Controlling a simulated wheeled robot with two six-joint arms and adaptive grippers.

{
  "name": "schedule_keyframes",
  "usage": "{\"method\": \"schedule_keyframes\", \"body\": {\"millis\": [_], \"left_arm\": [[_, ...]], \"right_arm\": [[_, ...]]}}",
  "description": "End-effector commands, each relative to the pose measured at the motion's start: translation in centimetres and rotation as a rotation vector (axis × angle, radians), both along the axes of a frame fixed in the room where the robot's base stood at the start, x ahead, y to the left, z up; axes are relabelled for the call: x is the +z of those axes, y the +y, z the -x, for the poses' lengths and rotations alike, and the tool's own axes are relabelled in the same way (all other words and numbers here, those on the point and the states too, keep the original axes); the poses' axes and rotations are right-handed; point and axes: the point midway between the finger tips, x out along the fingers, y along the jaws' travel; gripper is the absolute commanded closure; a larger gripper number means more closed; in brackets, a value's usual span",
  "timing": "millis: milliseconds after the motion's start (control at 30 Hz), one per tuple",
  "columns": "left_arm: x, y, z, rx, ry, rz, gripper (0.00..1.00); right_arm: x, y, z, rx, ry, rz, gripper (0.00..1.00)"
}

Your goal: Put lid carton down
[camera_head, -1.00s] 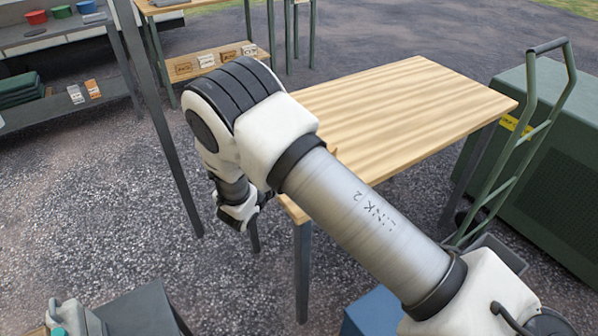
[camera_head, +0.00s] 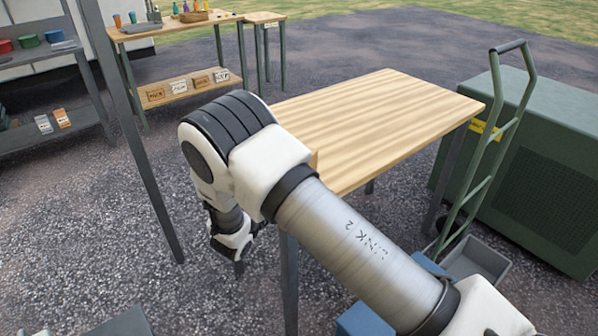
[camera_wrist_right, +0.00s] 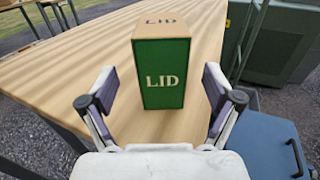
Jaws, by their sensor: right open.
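The lid carton (camera_wrist_right: 165,75) is a green box with a tan top, marked LID on its front and top. In the right wrist view it stands upright on the wooden table (camera_wrist_right: 70,75). My right gripper (camera_wrist_right: 161,92) is open, with one finger to each side of the carton's near face and visible gaps between. In the head view my right arm covers most or all of the carton, while the table (camera_head: 385,110) shows beyond the arm. My left gripper is not in view.
A green hand truck (camera_head: 490,160) and a large green cabinet (camera_head: 550,150) stand right of the table. A grey bin (camera_head: 475,262) lies low nearby. Shelves and a farther table (camera_head: 185,25) with small items stand at the back left. The visible tabletop is largely clear.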

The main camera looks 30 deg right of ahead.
Motion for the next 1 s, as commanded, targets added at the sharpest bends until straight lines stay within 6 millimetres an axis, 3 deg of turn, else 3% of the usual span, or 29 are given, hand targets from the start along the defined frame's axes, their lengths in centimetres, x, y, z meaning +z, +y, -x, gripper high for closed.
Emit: {"method": "schedule_keyframes", "body": {"millis": [400,667,800,867,1000], "left_arm": [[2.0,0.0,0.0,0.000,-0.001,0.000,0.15],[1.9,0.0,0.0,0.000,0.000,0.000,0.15],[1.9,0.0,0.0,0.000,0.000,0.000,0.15],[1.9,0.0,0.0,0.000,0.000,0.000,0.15],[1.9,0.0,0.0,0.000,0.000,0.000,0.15]], "right_arm": [[1.0,-5.9,-2.8,-0.004,0.000,-0.001,0.10],[0.9,-6.3,-3.1,0.000,-0.001,0.000,0.10],[0.9,-6.3,-3.1,0.000,-0.001,0.000,0.60],[0.9,-6.3,-3.1,0.000,-0.001,0.000,0.80],[1.0,-6.3,-3.1,-0.001,-0.002,0.001,0.81]]}}
